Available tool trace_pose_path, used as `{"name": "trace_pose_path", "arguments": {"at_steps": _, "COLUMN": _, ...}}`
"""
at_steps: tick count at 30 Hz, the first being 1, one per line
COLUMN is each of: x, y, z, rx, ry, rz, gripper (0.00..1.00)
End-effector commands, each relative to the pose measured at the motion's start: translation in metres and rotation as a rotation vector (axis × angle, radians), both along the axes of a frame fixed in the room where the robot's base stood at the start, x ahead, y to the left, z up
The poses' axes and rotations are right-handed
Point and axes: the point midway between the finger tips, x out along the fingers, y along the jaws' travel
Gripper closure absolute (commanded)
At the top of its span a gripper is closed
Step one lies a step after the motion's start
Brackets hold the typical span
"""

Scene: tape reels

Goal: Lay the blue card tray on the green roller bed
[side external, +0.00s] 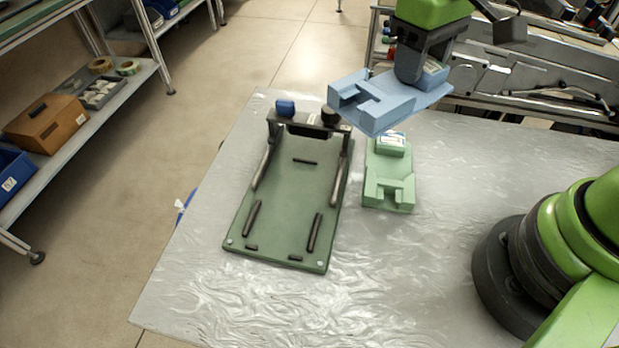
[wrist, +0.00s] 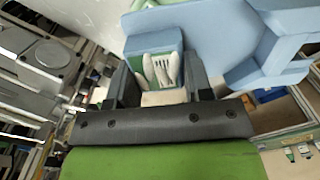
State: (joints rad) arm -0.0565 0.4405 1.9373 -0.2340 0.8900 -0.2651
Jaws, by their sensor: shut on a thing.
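The blue card tray (side external: 376,104) is held in the air by my gripper (side external: 421,72), above the back right of the table. It is a light blue plate with raised blocks and a notch. In the wrist view the tray (wrist: 214,36) fills the upper right, and my gripper (wrist: 162,84) is shut on its raised block. The fingertips are partly hidden in the side view. The green roller bed (side external: 285,200) lies flat on the table, left of and below the tray. It has dark rollers along its sides and a dark bracket at its far end.
A light green card tray (side external: 388,183) lies on the table just right of the roller bed, below the held tray. A blue knob (side external: 285,107) and a black knob (side external: 329,116) top the bed's bracket. The table's (side external: 240,305) front area is clear.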

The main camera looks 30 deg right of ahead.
Motion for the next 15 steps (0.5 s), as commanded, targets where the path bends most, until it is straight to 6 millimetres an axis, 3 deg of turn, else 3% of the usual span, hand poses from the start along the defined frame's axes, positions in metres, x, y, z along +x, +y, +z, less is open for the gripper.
{"name": "trace_pose_path", "arguments": {"at_steps": 7, "x": 0.046, "y": 0.085, "z": -0.021, "rx": 0.001, "ry": 0.003, "rz": 0.372, "gripper": 0.82}}
{"name": "trace_pose_path", "arguments": {"at_steps": 12, "x": 0.057, "y": 0.14, "z": -0.036, "rx": 0.002, "ry": 0.003, "rz": 0.584, "gripper": 0.82}}
{"name": "trace_pose_path", "arguments": {"at_steps": 15, "x": 0.058, "y": 0.16, "z": -0.042, "rx": 0.003, "ry": 0.003, "rz": 0.659, "gripper": 0.82}}
